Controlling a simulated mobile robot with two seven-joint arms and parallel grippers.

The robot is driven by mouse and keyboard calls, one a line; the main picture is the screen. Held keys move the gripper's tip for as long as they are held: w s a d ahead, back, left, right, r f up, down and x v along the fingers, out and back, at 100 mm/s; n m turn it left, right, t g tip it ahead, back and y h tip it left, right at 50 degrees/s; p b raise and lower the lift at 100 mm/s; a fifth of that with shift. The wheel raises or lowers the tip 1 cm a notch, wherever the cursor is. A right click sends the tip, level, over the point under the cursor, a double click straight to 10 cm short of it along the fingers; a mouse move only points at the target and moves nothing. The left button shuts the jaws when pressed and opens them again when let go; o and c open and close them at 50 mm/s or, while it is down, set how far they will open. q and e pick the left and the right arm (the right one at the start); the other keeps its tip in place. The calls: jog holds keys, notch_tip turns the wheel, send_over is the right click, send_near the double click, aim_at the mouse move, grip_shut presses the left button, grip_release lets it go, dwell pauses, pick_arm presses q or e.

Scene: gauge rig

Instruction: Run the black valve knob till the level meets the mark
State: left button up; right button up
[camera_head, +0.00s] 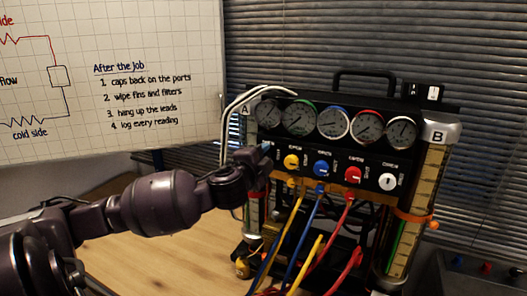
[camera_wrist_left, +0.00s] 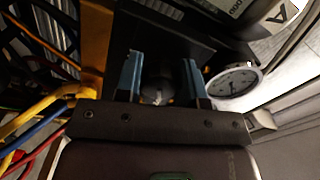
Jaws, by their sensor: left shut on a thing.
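The black valve knob (camera_wrist_left: 158,90) shows in the left wrist view between the two blue fingers of my left gripper (camera_wrist_left: 162,78), which is shut on it. In the head view my left gripper (camera_head: 262,153) reaches the left end of the rig's front panel and hides the knob. Sight tube B (camera_head: 428,185) stands at the rig's right, with a green level strip (camera_head: 396,245) in its lower part. An orange mark band (camera_head: 412,216) goes around the tube; the green top appears near or below it. Tube A (camera_head: 254,215) is partly hidden by my arm. My right gripper is out of view.
The gauge rig has a row of dials (camera_head: 333,123) above yellow, blue, red and white knobs (camera_head: 353,174). Yellow, blue and red hoses (camera_head: 315,220) hang in front. A whiteboard (camera_head: 150,110) stands at the left. The wooden table (camera_head: 150,262) is bare below my arm.

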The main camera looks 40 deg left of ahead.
pick_arm(q)
jog(key=shift+m, duration=2.2)
jog(key=o, duration=0.9)
jog(key=b+v, duration=0.1)
jog(key=v, duration=1)
jog(key=shift+r, duration=0.1)
jog(key=shift+w, duration=0.1)
